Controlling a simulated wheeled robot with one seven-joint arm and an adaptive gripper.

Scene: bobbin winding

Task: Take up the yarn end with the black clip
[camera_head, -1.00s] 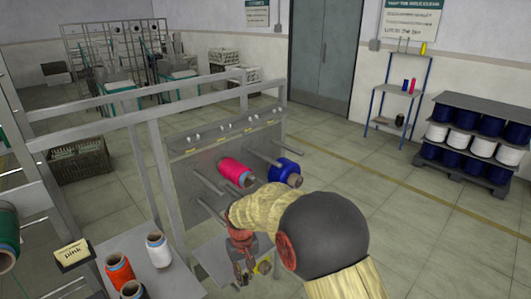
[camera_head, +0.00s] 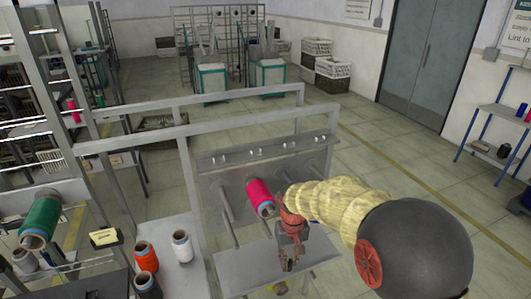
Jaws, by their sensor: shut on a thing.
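My gripper (camera_head: 288,263) points down in front of the grey winding frame (camera_head: 318,152), above a low metal shelf (camera_head: 243,276). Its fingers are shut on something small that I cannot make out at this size. I cannot pick out the black clip or the yarn end. A pink bobbin (camera_head: 259,197) sits on a peg of the frame, just left of and behind my gripper. My arm hides part of the frame to the right of it.
Orange (camera_head: 145,255), white (camera_head: 181,246) and dark (camera_head: 147,285) bobbins stand on a side table by a yellow label (camera_head: 104,237). A green bobbin (camera_head: 41,220) is at left. Metal rails (camera_head: 190,101) cross above. Open floor lies beyond the frame.

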